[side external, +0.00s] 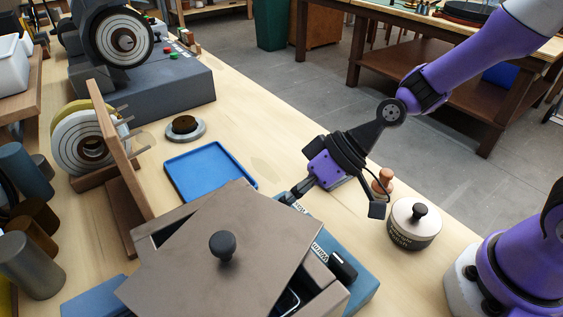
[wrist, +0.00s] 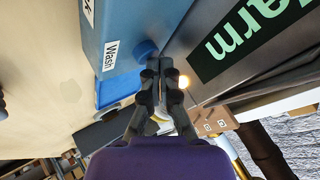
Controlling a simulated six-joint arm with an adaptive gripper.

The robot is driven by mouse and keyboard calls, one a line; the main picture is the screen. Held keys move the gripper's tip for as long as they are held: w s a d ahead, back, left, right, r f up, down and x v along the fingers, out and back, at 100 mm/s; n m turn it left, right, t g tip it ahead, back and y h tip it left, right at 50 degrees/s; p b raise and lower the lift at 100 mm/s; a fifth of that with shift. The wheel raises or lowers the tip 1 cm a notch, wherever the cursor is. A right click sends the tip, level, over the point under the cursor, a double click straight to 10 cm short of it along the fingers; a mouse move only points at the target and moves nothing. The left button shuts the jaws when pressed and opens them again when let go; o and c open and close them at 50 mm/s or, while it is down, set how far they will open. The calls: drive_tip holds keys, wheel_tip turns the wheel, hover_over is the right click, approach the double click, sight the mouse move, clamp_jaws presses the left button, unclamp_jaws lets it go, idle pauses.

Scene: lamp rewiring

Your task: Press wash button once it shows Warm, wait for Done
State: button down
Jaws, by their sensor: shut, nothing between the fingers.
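The washer has a grey tank with a grey lid (side external: 215,250) lying askew on top, and a blue base. In the wrist view its dark display (wrist: 250,38) shows green letters "arm", the rest cut off, fitting "Warm". A white label (wrist: 111,55) on the blue housing reads "Wash". A rounded blue button (wrist: 146,50) sits near that label, partly hidden by my fingers. My gripper (side external: 290,197) is shut and empty, its fingertips (wrist: 160,66) at the button; I cannot tell whether they touch it.
A blue tray (side external: 210,172) lies behind the washer. A round lidded pot (side external: 414,224) and a wooden knobbed piece (side external: 382,182) stand to the right of my gripper. A wooden rack (side external: 122,170) stands left. A grinder-like machine (side external: 140,85) is at the back.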

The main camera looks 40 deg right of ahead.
drive_tip(key=shift+f, duration=0.15)
idle(0.4)
drive_tip(key=shift+r, duration=0.9)
drive_tip(key=shift+r, duration=2.5)
drive_tip(key=shift+d, duration=0.1)
drive_tip(key=s+d+r+m+t+h, duration=0.1)
drive_tip(key=s+d+h, duration=0.3)
drive_tip(key=d, duration=0.4)
drive_tip(key=s+d+r+m+h, duration=0.3)
drive_tip(key=s+d+h, duration=0.1)
drive_tip(key=d, duration=0.5)
drive_tip(key=shift+s+d+r+t, duration=0.15)
drive_tip(key=shift+s+r+t, duration=0.25)
